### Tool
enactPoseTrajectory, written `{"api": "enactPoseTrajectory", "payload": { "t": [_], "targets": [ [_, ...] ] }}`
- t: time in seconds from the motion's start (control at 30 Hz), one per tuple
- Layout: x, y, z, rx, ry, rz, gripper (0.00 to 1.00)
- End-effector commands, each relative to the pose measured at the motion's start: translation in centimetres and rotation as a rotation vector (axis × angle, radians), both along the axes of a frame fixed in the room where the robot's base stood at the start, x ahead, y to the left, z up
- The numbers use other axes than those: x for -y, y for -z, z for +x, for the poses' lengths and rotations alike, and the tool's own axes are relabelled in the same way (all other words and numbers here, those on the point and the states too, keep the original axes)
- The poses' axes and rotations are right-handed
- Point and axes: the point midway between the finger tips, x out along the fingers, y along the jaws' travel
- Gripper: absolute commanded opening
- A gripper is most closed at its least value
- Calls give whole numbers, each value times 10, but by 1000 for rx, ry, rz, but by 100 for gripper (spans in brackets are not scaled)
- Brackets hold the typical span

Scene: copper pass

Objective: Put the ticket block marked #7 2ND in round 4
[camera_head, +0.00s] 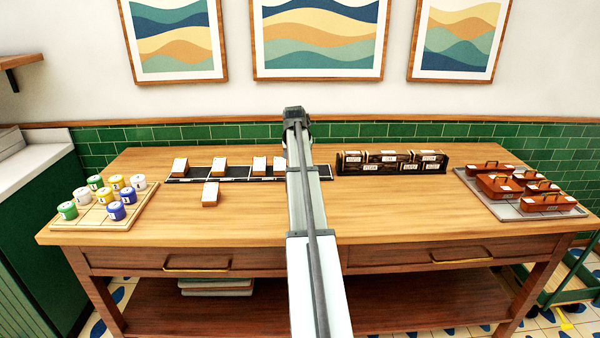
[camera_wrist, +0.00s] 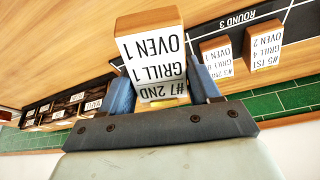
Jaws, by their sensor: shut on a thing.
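The ticket block (camera_wrist: 150,24) is wooden with a white face reading #7 2ND, GRILL 1, OVEN 1. My gripper (camera_wrist: 160,92) is shut on it, one blue finger at each side in the wrist view. In the head view my arm hides the gripper and block. The black round strip (camera_head: 236,179) runs along the table's back left and passes behind my arm. In the wrist view it lies beside and behind the held block, with ROUND 3 readable at the right. No round 4 label is readable. I cannot tell whether the block touches the strip.
Several ticket blocks stand on the strip, including one marked #5 1ST (camera_wrist: 262,47). A loose block (camera_head: 211,194) sits in front of it. A dark rack (camera_head: 390,162) stands right of my arm. A jar board (camera_head: 85,222) is left, a pan tray (camera_head: 498,208) right. The front middle is clear.

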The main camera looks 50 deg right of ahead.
Motion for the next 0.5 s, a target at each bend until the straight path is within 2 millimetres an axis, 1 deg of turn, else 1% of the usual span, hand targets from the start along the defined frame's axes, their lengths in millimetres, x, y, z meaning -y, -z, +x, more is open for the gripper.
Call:
{"api": "enactPoseTrajectory", "payload": {
  "t": [0.03,0.1,0.17,0.2,0.3,0.4,0.5],
  "targets": [
    [29,-3,15,0,3,1,28],
    [54,-4,27,0,-2,1,28],
    [69,-6,41,-1,-18,0,28],
    [77,-8,51,-1,-31,1,28],
    [94,-13,73,1,-69,0,28],
    [105,-18,88,0,-110,0,28],
    [110,-21,97,1,-165,0,28]
  ]
}}
